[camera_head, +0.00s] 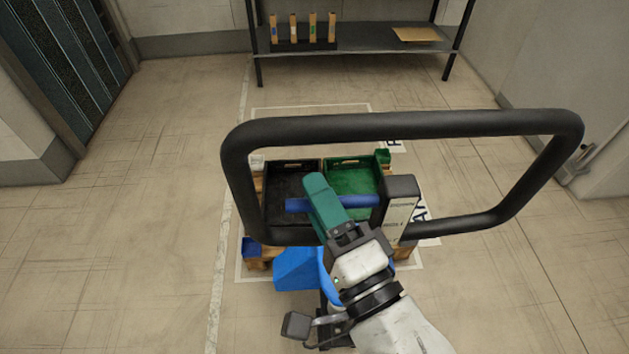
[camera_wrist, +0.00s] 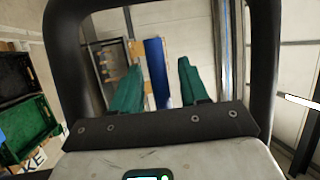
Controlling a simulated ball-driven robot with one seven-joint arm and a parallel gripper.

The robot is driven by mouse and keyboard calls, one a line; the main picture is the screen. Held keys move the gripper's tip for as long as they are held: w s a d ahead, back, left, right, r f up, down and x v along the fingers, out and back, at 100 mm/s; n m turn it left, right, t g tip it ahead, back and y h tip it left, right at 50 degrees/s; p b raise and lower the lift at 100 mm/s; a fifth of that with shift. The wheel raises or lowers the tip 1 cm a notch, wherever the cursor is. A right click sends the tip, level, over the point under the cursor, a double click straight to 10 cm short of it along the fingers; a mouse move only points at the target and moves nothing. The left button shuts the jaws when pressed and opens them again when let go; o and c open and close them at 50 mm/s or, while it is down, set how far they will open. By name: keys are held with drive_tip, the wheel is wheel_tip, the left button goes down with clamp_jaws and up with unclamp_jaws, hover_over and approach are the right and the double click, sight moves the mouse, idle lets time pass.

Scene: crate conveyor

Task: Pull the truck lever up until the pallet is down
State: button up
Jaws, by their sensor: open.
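The truck's blue lever (camera_head: 360,202) sticks out leftward from a grey block (camera_head: 399,207) inside the black handle loop (camera_head: 400,124). My gripper (camera_head: 318,188) has green fingers and is at the lever's left part, crossing over it in the head view. In the wrist view the blue lever (camera_wrist: 155,70) shows between the two spread fingers of my gripper (camera_wrist: 160,66). I cannot tell whether they touch it. The wooden pallet (camera_head: 258,260) lies beyond the handle, bearing a black crate (camera_head: 290,166) and a green crate (camera_head: 352,164). Its height above the floor is hard to tell.
The truck's blue body (camera_head: 297,268) is below my gripper, partly hidden by my arm. A dark shelf (camera_head: 365,40) stands at the back wall with several small upright items and a flat tan piece. The floor to the left and right is clear.

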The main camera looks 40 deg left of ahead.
drive_tip(key=shift+x, duration=0.95)
drive_tip(key=shift+s, duration=0.1)
clamp_jaws()
